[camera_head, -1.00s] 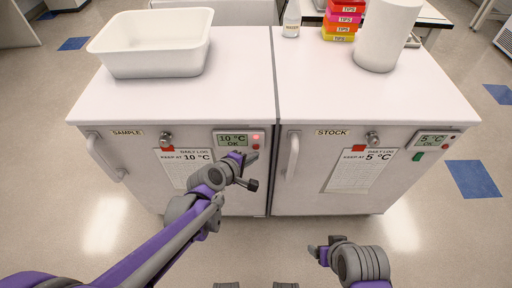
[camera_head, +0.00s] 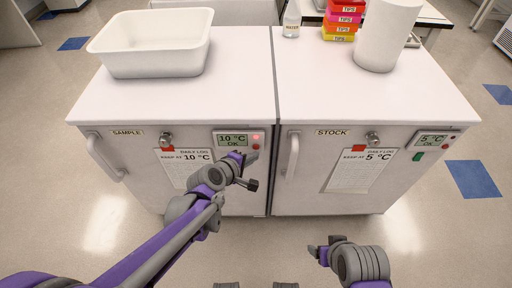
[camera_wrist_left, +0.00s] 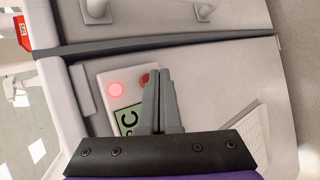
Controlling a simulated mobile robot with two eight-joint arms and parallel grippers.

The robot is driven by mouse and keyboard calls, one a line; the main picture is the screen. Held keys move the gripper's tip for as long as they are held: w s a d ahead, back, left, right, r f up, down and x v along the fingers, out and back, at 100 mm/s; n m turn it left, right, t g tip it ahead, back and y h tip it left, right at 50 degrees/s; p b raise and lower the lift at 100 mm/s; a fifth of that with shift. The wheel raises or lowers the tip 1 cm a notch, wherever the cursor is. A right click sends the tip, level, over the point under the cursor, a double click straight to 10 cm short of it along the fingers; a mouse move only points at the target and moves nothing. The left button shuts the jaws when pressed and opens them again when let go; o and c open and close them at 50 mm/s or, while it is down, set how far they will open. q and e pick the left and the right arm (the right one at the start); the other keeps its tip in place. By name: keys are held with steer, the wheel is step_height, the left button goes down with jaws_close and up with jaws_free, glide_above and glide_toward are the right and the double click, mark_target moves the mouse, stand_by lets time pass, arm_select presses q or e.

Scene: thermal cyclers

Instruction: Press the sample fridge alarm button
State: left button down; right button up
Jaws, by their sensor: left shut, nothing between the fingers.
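The sample fridge (camera_head: 230,195) is the left of two white units, labelled SAMPLE. In the left wrist view the lamp (camera_wrist_left: 116,89) glows beside a darker red button (camera_wrist_left: 145,78), partly hidden behind my fingers. My left gripper (camera_head: 252,157) is shut and empty, its tips at the panel's lower right; it also shows in the left wrist view (camera_wrist_left: 160,73). I cannot tell if the tips touch the button. My right gripper (camera_head: 318,251) is low, before the stock fridge; its jaw state is unclear.
The stock fridge (camera_head: 320,195) adjoins on the right, with its own panel (camera_head: 431,143) reading 5 °C. Door handles (camera_head: 106,158) stick out. On top stand a white tub (camera_head: 150,60), a bottle (camera_head: 292,18), tip boxes (camera_head: 341,28) and a white cylinder (camera_head: 385,38).

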arm_select(q)
steer(key=shift+w, duration=0.2)
steer(key=shift+w, duration=0.25)
steer(key=shift+w, duration=0.4)
stand_by(0.6)
steer(key=shift+s, duration=0.85)
steer(key=s, duration=0.5)
steer(key=shift+p, duration=0.35)
stand_by(0.8)
